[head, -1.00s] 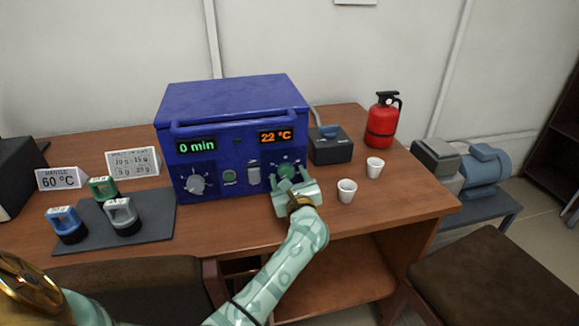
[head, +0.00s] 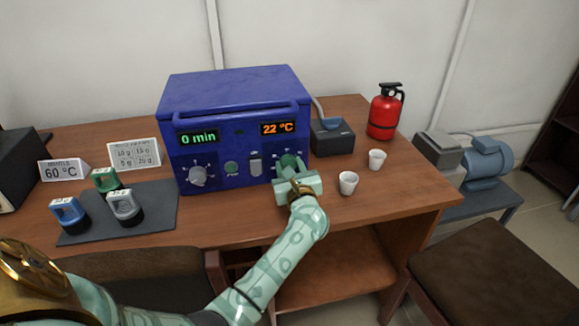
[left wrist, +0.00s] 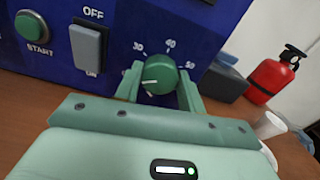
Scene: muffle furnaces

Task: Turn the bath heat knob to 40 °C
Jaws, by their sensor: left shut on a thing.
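The green bath heat knob (left wrist: 160,72) is on the right of the blue bath's front, below the orange display (head: 277,128) reading 22 °C. In the left wrist view its white pointer mark points to the lower left, below the 30 label. The 40 label is above the knob and 50 is to its right. My left gripper (left wrist: 159,88) is shut on the knob, one finger on each side. In the head view the left gripper (head: 289,172) partly hides the knob (head: 288,160). My right gripper is not in view.
A grey timer knob (head: 198,176), green start button (head: 231,168) and off/on switch (head: 255,165) are left of the knob. White cups (head: 348,182) stand right of my arm. A dark box (head: 332,140) and a fire extinguisher (head: 385,112) are farther right.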

